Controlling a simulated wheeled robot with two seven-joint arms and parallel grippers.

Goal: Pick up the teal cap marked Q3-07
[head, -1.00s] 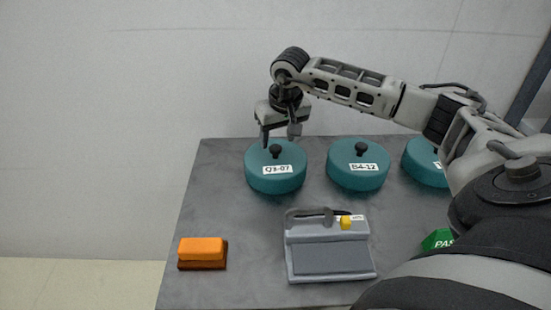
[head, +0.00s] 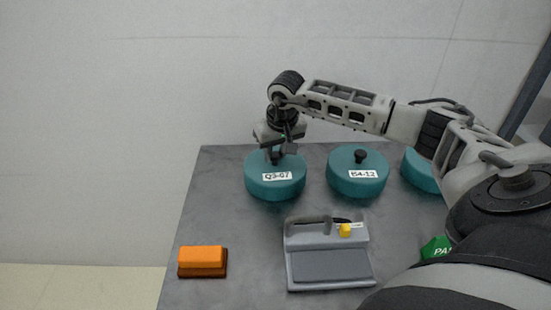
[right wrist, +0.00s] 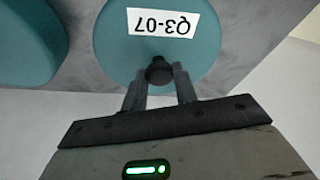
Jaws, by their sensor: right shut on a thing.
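The teal cap marked Q3-07 (head: 275,183) sits on the grey table at the back left, its white label facing me. My right gripper (head: 276,158) is above it, shut on the cap's dark knob. In the right wrist view the two fingers (right wrist: 160,82) close on the knob (right wrist: 159,70), and the teal cap (right wrist: 115,50) with its label lies beyond them. The cap appears level and resting on the table. My left gripper is not in view.
A teal cap marked B4-12 (head: 357,183) stands just right, and a third teal cap (head: 420,172) is partly behind my arm. A grey device (head: 331,265), an orange block (head: 202,261) and a green PASS piece (head: 436,248) lie nearer. The table (head: 235,222) is clear between them.

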